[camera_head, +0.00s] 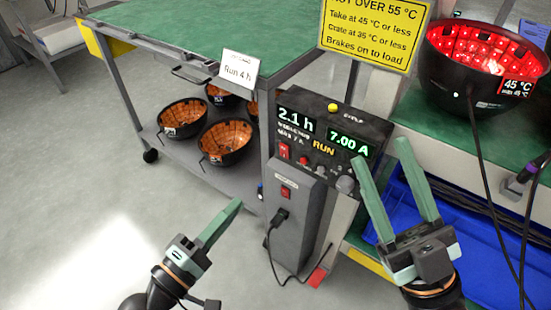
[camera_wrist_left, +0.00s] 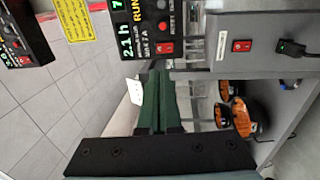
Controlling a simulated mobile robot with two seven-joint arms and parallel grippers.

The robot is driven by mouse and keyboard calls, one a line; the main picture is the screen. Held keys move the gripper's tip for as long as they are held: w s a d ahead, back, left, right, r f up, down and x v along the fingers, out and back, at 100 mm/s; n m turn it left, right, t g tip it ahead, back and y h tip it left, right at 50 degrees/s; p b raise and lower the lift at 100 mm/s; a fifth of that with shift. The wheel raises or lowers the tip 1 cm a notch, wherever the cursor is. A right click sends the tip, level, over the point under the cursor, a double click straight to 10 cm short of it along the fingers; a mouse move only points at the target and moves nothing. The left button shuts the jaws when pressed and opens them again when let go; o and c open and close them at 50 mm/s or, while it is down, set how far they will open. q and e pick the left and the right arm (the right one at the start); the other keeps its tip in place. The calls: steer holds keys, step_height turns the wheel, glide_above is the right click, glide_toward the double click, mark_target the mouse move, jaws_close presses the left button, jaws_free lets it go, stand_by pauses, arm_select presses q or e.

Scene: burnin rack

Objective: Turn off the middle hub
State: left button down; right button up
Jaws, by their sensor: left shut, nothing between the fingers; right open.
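A grey hub (camera_head: 296,222) stands upright on the front of the cart, below the black control unit (camera_head: 330,135). Its red rocker switch (camera_head: 286,192) is near its top, and a black plug (camera_head: 279,217) sits in it below. In the left wrist view the hub's red switch (camera_wrist_left: 242,45) is right of and above my fingertips. My left gripper (camera_head: 238,203) is shut and empty, left of the hub and apart from it. My right gripper (camera_head: 383,150) is open and empty, in front of the control unit's right side.
The control unit reads 2.1 h, 7.00 A and RUN. A bowl (camera_head: 440,75) glowing red stands on the bench at right, with cables hanging in front. Dark bowls (camera_head: 226,158) sit on the cart's lower shelf. Floor at left is clear.

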mark_target(285, 150)
arm_select(q)
steer(key=p+x, duration=0.1)
steer(key=x, duration=1.3)
arm_select(e)
steer(key=shift+d+r, duration=0.1)
steer(key=shift+r, duration=0.55)
arm_select(q)
steer(key=shift+a, duration=0.1)
